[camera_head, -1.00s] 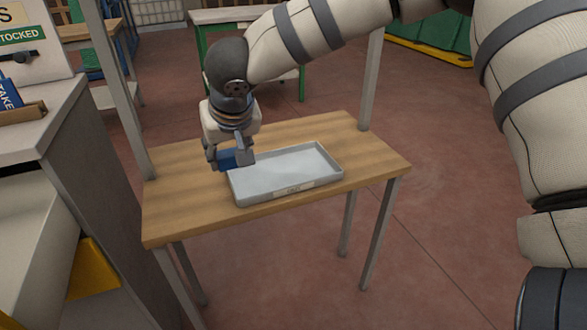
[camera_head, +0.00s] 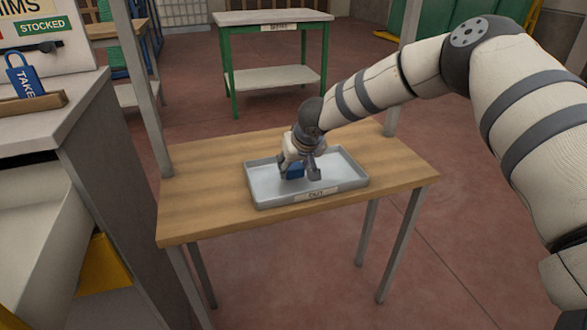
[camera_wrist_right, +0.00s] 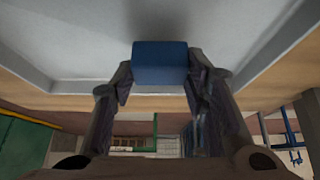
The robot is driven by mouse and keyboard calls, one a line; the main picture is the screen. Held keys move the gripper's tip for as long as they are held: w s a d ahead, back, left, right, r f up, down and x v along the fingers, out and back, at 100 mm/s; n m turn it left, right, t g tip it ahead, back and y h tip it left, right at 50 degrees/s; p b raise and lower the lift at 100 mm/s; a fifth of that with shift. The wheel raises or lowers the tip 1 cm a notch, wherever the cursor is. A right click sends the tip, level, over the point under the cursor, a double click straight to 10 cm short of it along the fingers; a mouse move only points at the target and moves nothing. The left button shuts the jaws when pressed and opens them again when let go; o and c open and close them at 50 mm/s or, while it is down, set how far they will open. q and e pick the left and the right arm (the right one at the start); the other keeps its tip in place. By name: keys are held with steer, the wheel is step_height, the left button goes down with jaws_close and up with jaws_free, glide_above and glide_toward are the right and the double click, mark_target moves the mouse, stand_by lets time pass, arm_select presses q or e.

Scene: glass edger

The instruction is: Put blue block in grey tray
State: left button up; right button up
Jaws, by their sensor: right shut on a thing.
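The blue block (camera_head: 294,171) is between the fingers of my right gripper (camera_head: 299,174), over the inside of the grey tray (camera_head: 262,187). In the right wrist view the block (camera_wrist_right: 160,63) sits between both fingertips (camera_wrist_right: 162,72), with the pale tray floor (camera_wrist_right: 245,35) behind it. I cannot tell whether the block touches the tray floor. The tray lies on the wooden table and has a label reading "OUT" on its front wall. My left gripper is not in view.
The wooden table (camera_head: 200,215) has bare room left of the tray and a strip at its right. Grey posts (camera_head: 140,85) rise at its back corners. A grey cabinet (camera_head: 110,160) stands close on the left. A green-legged table (camera_head: 272,18) stands behind.

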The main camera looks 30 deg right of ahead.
steer(key=shift+f, duration=0.55)
steer(key=o, duration=1)
